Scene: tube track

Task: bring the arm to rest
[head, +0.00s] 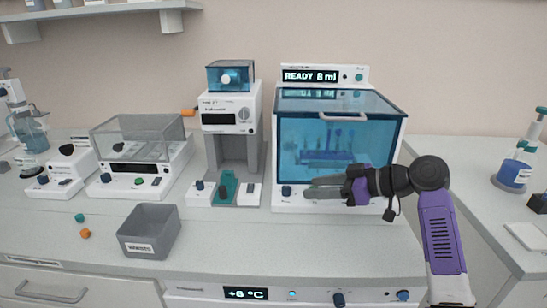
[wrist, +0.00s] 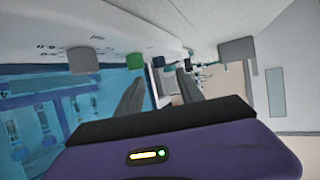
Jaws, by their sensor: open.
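My gripper (head: 310,187) is open and empty, with its two grey fingers apart and pointing left in the head view. My purple and black arm rises from the lower right. The gripper is in front of the blue glass-fronted cabinet (head: 300,150), near the knobs on its base. The gripper's fingers also show in the wrist view (wrist: 158,92), with the cabinet's blue front (wrist: 30,110) to their left. Whether the fingers touch the cabinet cannot be told.
A grey waste bin (head: 148,245) stands at the front of the counter (head: 260,245). A white dispenser (head: 230,120) and a clear-lidded machine (head: 140,160) stand left of the cabinet. Two small caps (head: 82,226) lie at left. A side counter (head: 485,215) with a blue bottle (head: 514,174) is at right.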

